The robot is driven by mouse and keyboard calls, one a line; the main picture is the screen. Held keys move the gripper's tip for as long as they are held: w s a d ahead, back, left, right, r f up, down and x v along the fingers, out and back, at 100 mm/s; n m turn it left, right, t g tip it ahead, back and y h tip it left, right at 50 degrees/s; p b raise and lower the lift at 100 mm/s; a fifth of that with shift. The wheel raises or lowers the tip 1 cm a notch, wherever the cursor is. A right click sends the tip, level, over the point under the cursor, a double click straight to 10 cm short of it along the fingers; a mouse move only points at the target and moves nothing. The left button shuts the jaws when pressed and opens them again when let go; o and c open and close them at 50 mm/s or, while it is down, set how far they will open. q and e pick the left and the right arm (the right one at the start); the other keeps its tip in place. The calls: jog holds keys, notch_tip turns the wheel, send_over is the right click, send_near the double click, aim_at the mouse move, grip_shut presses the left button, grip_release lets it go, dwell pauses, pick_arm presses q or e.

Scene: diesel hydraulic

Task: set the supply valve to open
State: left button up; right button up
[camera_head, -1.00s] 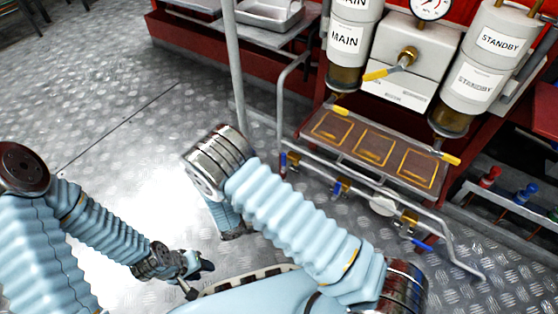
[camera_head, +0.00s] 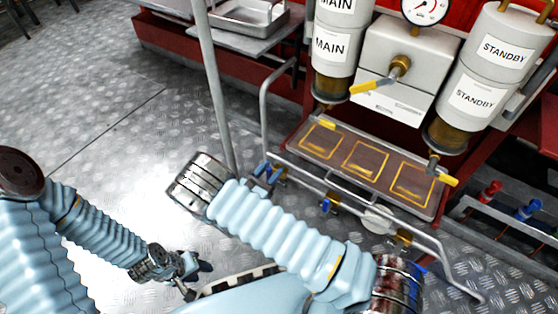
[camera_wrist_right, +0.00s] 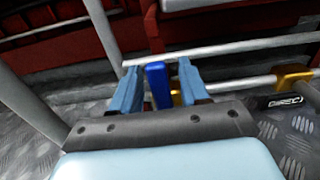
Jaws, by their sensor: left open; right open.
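No label tells me which is the supply valve. The leftmost blue handle (camera_wrist_right: 158,86) stands upright between the fingers of my right gripper (camera_wrist_right: 156,82) in the right wrist view. The jaws are open, with a visible gap on each side of the handle. In the head view my right gripper (camera_head: 266,172) is at the left end of the pipe, partly hidden behind my arm. Its brass body (camera_head: 281,175) shows beside the fingers. My left gripper (camera_head: 192,274) is open and empty, low over the floor, far from the valves.
A second blue-handled valve (camera_head: 326,205) and a third brass valve (camera_head: 402,239) sit further right. Above are the drip tray (camera_head: 340,160), a yellow lever (camera_head: 372,88), and the MAIN (camera_head: 332,47) and STANDBY (camera_head: 478,95) canisters. A grey post (camera_head: 214,90) stands left.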

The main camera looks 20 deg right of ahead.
pick_arm(q)
jog(key=shift+w+d, duration=0.25)
jog(key=shift+w, duration=0.05)
pick_arm(e)
jog(key=shift+w+d, duration=0.3)
jog(key=shift+d, duration=0.15)
jog(key=shift+c, duration=0.2)
grip_shut()
